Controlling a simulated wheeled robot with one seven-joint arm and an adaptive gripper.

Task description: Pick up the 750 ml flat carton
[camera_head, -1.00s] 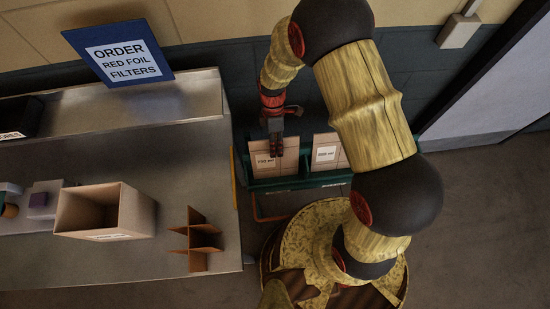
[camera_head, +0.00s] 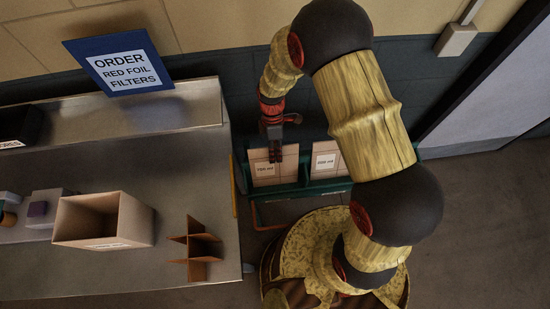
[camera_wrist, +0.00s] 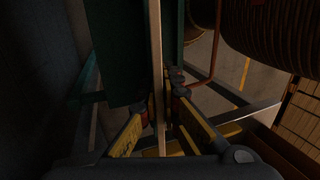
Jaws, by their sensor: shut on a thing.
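Two tan flat cartons stand side by side in a green rack (camera_head: 330,187). The left carton (camera_head: 262,181) has a white label that seems to read 750 ml, though the print is very small. The right carton (camera_head: 326,161) has a similar label. My gripper (camera_head: 276,160) reaches down from above onto the top edge of the left carton. In the wrist view, my gripper (camera_wrist: 164,108) has its yellow-sided fingers on either side of that carton's thin upright edge (camera_wrist: 156,60), shut on it. The carton still sits in the rack.
A metal bench (camera_head: 170,170) on the left bears an open brown box (camera_head: 128,225) and a cardboard divider (camera_head: 195,245). A blue sign (camera_head: 120,65) asks for red foil filters. The wall is close behind the rack. Clear floor (camera_head: 470,200) lies to the right.

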